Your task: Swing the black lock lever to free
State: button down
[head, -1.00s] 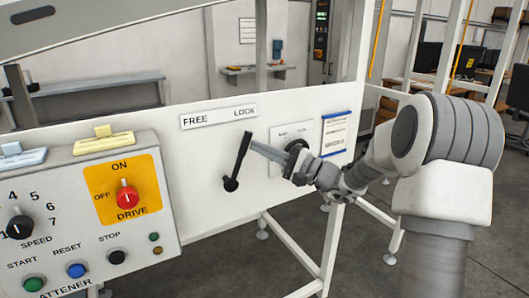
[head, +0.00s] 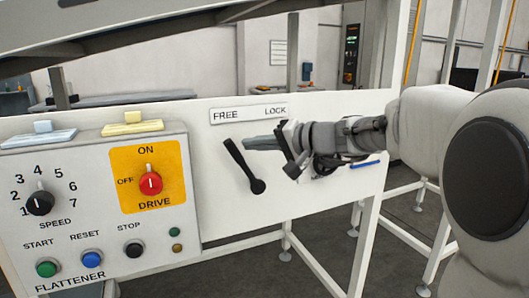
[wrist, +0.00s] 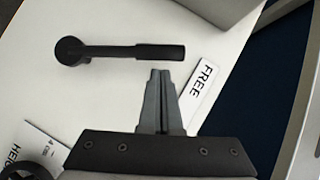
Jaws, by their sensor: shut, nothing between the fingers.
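The black lock lever (head: 242,164) is on the white panel, its round hub low and its handle leaning up and left toward the FREE end of the FREE/LOCK sign (head: 249,113). My gripper (head: 247,143) is shut and empty, just right of the handle's upper end. In the wrist view the lever (wrist: 120,52) lies beyond my closed fingertips (wrist: 160,72), with a small gap visible between them and the grip. The FREE lettering shows on the sign (wrist: 204,87) beside my fingers.
The control box with the red DRIVE knob (head: 150,183), the SPEED knob (head: 40,203) and several push buttons stands left of the lever. A dial (wrist: 25,172) and its HEIGHT label show partly at the wrist view's lower left.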

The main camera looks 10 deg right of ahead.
jog(key=shift+s+a+f+n+h+b, duration=0.15)
jog(key=shift+s+a+n+h+b, duration=0.1)
jog(key=shift+a+n+h+b, duration=0.35)
jog(key=shift+a+y, duration=0.2)
jog(key=shift+y, duration=0.1)
